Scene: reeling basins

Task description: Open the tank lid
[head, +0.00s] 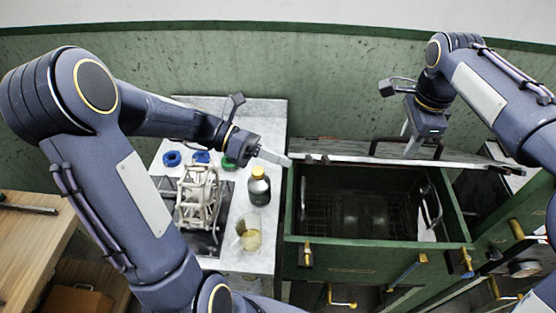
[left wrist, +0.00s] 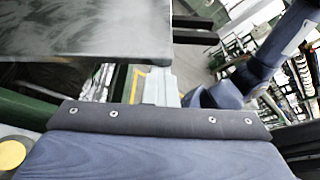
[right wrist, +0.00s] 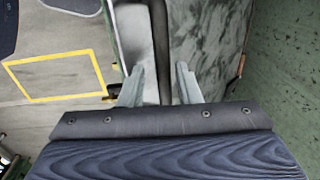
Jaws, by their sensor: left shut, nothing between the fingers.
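The green tank (head: 375,249) stands right of centre in the head view, and its dark inside shows from above. Its lid (head: 345,151) is raised at the tank's back edge and seen nearly edge-on, with a dark handle (head: 376,144) on it. My right gripper (head: 412,146) is at the lid by the handle. In the right wrist view its fingers (right wrist: 158,88) are apart, with a dark bar (right wrist: 160,45) between them; I cannot tell if they touch it. My left gripper (head: 277,158) is shut and empty beside the lid's left end. In the left wrist view a grey panel (left wrist: 85,35) is close to its fingers (left wrist: 161,88).
A pale worktop (head: 262,222) left of the tank carries a reel (head: 196,197), a dark bottle with a yellow cap (head: 259,187), a glass beaker (head: 249,238) and small coloured pieces (head: 172,158). A green wall (head: 330,85) stands behind. A wooden bench (head: 30,235) is at far left.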

